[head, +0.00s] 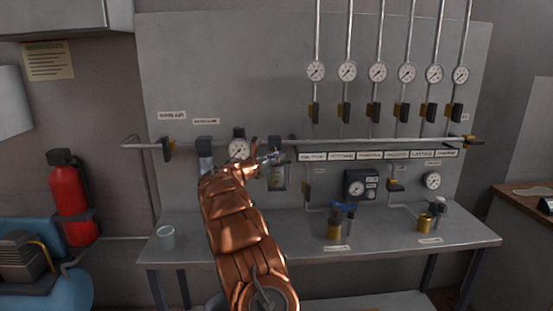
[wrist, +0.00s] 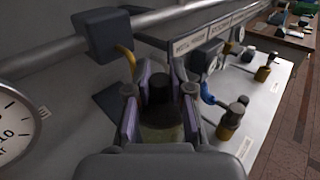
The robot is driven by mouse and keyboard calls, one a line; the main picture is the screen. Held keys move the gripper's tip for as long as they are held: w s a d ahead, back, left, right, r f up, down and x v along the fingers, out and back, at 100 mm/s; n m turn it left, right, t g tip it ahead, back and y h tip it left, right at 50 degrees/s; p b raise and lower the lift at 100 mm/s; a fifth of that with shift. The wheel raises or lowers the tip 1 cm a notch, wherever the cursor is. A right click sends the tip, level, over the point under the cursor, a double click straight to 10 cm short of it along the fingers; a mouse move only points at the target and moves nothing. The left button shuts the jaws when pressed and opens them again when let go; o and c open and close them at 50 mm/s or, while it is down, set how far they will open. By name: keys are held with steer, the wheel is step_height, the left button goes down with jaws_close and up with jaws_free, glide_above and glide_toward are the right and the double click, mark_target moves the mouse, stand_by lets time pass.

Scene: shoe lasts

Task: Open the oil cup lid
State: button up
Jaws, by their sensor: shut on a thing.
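The oil cup is a clear, yellowish bowl (head: 279,181) under a dark block (head: 275,142), hanging below the horizontal pipe in the head view. In the wrist view, a dark round cap (wrist: 159,88) sits with the yellowish bowl (wrist: 160,132) between my fingers. My gripper (head: 268,160) reaches it from the left in the head view. In the wrist view my gripper (wrist: 160,108) has its purple-lined fingers on both sides of the cup, shut on it. I cannot tell whether the pads press on the cap or on the bowl. The lid looks in place.
A similar unit with a clear bowl (head: 205,163) and a round gauge (head: 238,150) sit just left of the cup. The pipe (head: 350,141) runs above. The bench (head: 300,246) holds a glass (head: 166,237), brass fittings (head: 334,229) and a blue-handled valve (head: 343,206).

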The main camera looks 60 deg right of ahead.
jaws_close()
